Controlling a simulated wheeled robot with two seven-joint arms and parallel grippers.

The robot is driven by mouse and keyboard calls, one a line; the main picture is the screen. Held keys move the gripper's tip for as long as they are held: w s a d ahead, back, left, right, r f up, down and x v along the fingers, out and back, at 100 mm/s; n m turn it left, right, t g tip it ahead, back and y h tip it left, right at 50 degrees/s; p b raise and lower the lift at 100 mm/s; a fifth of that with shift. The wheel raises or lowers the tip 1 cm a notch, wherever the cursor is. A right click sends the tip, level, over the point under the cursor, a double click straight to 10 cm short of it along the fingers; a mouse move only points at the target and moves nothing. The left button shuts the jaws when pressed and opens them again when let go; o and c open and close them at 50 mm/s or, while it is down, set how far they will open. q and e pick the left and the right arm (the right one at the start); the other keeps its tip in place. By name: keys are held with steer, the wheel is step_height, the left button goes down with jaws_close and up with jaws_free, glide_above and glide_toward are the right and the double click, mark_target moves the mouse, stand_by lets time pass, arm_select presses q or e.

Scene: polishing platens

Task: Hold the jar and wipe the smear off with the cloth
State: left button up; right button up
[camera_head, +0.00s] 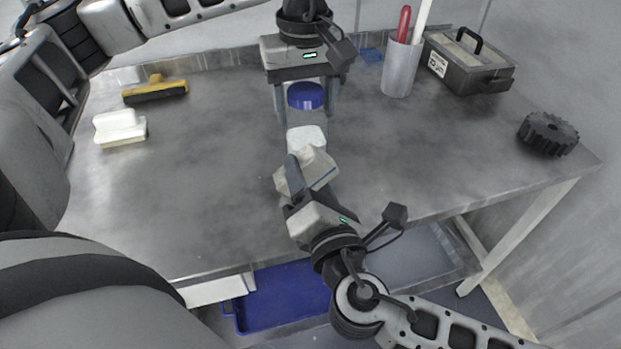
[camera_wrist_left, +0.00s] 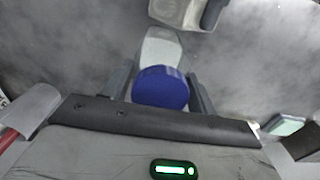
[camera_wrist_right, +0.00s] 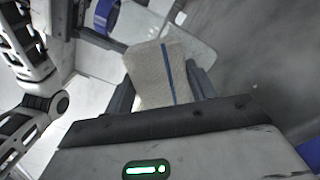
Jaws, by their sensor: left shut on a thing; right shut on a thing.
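The jar, with a blue lid (camera_head: 306,96) and a pale, clear body (camera_head: 306,138), is between the fingers of my left gripper (camera_head: 306,112), which is shut on it. The lid (camera_wrist_left: 160,88) and body (camera_wrist_left: 160,46) also show in the left wrist view. My right gripper (camera_head: 310,182) is shut on the cloth (camera_head: 318,168), beige with a blue stripe. In the right wrist view the cloth (camera_wrist_right: 160,80) overlaps part of the jar body (camera_wrist_right: 198,45); I cannot tell whether they touch. I cannot make out a smear.
A yellow and black brush (camera_head: 155,90) and a white block (camera_head: 120,129) lie at left. A grey cup (camera_head: 400,70) with tools, a case (camera_head: 468,68) and a black toothed wheel (camera_head: 547,134) stand at right. A blue tray (camera_head: 285,296) is below the table. The table's left middle is clear.

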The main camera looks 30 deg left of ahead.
mark_target(335, 174)
steer(key=shift+x, duration=0.95)
stand_by(0.3)
steer(key=shift+w+d, duration=1.3)
steer(key=shift+w, duration=0.25)
steer(key=shift+a, duration=0.1)
steer(key=shift+s+a, duration=1.35)
steer(key=shift+s, duration=0.2)
steer(key=shift+r, duration=0.15)
arm_select(q)
steer(key=shift+d, duration=0.1)
arm_select(e)
steer(key=shift+d, duration=0.1)
steer(key=shift+w+d, duration=1.35)
steer(key=shift+w, duration=0.2)
steer(key=shift+s+a, duration=0.1)
